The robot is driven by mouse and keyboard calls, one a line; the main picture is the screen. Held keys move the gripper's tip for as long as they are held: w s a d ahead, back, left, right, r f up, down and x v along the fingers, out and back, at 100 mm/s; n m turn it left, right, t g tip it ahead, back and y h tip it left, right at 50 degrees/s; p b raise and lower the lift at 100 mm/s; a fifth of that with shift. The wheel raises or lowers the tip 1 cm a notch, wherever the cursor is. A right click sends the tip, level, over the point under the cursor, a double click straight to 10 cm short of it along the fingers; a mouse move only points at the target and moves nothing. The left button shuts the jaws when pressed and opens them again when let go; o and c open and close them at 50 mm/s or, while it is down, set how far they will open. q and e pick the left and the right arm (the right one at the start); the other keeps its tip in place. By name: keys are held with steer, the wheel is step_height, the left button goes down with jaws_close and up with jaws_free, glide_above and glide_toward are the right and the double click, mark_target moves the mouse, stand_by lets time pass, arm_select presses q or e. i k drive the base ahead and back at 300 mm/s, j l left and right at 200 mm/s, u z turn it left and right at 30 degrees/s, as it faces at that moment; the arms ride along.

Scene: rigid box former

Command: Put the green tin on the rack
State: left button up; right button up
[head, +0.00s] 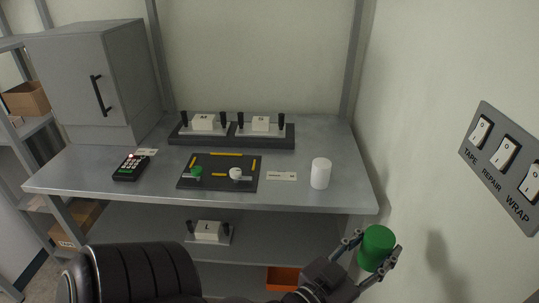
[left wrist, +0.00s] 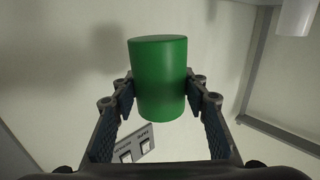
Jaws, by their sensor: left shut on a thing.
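The green tin (head: 376,248) is a plain upright-looking cylinder at the lower right of the head view, off the table's front right corner. My left gripper (head: 370,256) is shut on the green tin, one finger on each side. In the left wrist view, the tin (left wrist: 158,75) sits between the fingertips, its far end free. Which thing is the rack is not labelled; a grey shelving unit (head: 45,128) stands at the far left, and a dark low stand (head: 232,141) lies at the table's back. My right gripper is not in view.
A white cylinder (head: 320,174) stands near the right end of the grey table (head: 310,198). A dark panel (head: 220,180), a black keypad (head: 131,168) and a grey cabinet (head: 85,80) are on the table. A switch plate (head: 500,160) is on the right wall.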

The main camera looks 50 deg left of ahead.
mark_target(83, 167)
steer(key=j+u, duration=0.1)
steer(key=u, duration=1.3)
steer(key=i+j+u, duration=0.1)
steer(key=j, duration=0.25)
steer(key=i+j+u, duration=0.1)
steer(key=j, duration=0.25)
steer(key=i+j+u, duration=0.1)
steer(key=j, duration=0.25)
steer(key=i+j+u, duration=0.1)
steer(key=i+j, duration=0.15)
